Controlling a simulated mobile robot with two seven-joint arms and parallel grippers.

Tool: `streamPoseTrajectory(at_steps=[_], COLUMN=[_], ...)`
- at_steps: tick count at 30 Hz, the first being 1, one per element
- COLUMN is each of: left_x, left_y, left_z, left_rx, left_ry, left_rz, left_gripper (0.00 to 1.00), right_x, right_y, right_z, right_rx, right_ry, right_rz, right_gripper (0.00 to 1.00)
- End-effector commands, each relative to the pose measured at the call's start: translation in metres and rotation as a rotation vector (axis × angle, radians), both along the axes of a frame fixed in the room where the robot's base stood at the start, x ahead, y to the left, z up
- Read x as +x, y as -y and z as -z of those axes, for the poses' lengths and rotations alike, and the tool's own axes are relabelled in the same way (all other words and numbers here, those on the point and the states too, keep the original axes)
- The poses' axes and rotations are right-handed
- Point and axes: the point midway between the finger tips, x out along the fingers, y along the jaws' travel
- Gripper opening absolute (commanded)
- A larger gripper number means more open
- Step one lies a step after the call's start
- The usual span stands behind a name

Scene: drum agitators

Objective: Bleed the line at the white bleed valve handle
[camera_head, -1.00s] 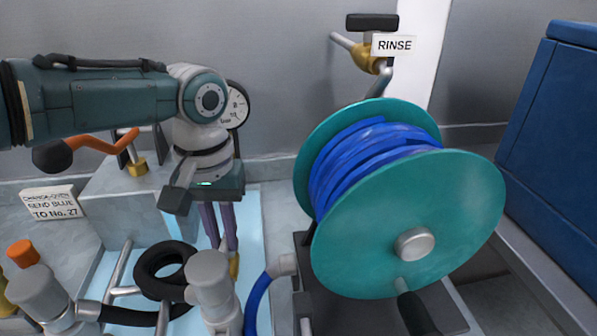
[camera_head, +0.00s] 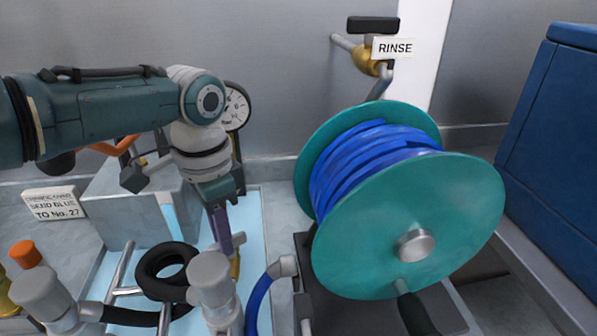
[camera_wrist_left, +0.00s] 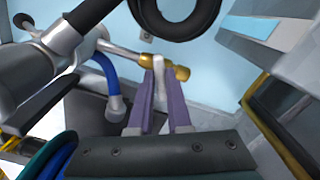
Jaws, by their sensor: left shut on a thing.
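The white bleed valve handle (camera_wrist_left: 159,73) shows in the left wrist view as a short pale lever beside a brass valve body (camera_wrist_left: 180,73). My left gripper (camera_wrist_left: 160,88) has its two purple fingers on either side of the handle and is shut on it. In the head view my left gripper (camera_head: 226,245) points down at the pipework, with the brass fitting (camera_head: 235,267) just below its fingertips. The handle itself is hidden there behind the fingers. My right gripper is not in view.
A teal reel (camera_head: 455,215) with blue hose stands right of the gripper. Grey pipe fittings (camera_head: 212,280) and a black handwheel (camera_head: 150,268) are close in front. A pressure gauge (camera_head: 237,107) is behind my wrist. A RINSE valve (camera_head: 368,57) is on the back wall.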

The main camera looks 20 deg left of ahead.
Motion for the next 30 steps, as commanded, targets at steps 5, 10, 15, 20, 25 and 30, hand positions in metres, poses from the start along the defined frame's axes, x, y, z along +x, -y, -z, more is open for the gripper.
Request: streamPoseTrajectory(at_steps=[5, 10, 15, 20, 25, 30], left_x=[0.0009, 0.0013, 0.0015, 0.0018, 0.002, 0.0021], left_y=[-0.0001, -0.0004, -0.0006, -0.0006, -0.0006, -0.0006], left_z=[0.0, -0.0002, -0.0003, -0.0005, -0.0007, -0.0009], left_rx=[-0.001, -0.002, -0.002, -0.002, -0.002, -0.002], left_ry=[0.001, 0.001, 0.001, 0.001, 0.001, 0.001], left_rz=[0.158, 0.286, 0.383, 0.442, 0.473, 0.482], left_gripper=[0.0, 0.0, 0.0, 0.0, 0.0, 0.0], right_x=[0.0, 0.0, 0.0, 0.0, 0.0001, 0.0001], right_y=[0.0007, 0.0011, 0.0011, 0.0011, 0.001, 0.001], right_z=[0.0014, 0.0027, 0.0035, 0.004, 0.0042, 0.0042], right_rx=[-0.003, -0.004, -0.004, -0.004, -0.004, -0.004], right_ry=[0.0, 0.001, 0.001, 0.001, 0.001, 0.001], right_rz=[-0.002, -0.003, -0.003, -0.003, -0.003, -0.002], right_gripper=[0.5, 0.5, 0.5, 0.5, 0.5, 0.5])
